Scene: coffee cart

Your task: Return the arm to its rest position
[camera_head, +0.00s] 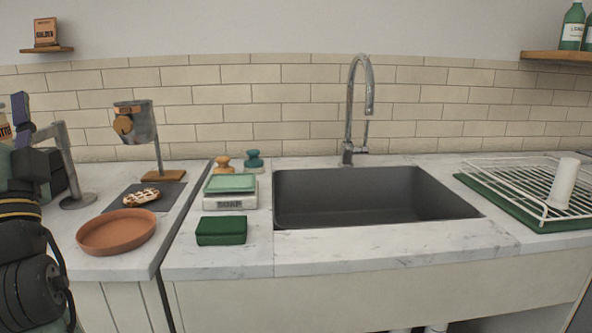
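My black arm (30,285) stands upright at the left edge, over the left end of the counter. Dark parts at its upper end (40,168) overlap a grey stand, and I cannot make out the two fingertips, so I cannot tell whether my gripper is open or shut. No held object can be made out. The arm hides part of the counter's left end.
A terracotta dish (117,232), a dark mat (170,198) with a patterned item, a grey stand (77,201), a scale (231,200) and a green box (221,231) stand near the arm. The sink (370,195), tall faucet (349,110) and dish rack (535,190) lie right.

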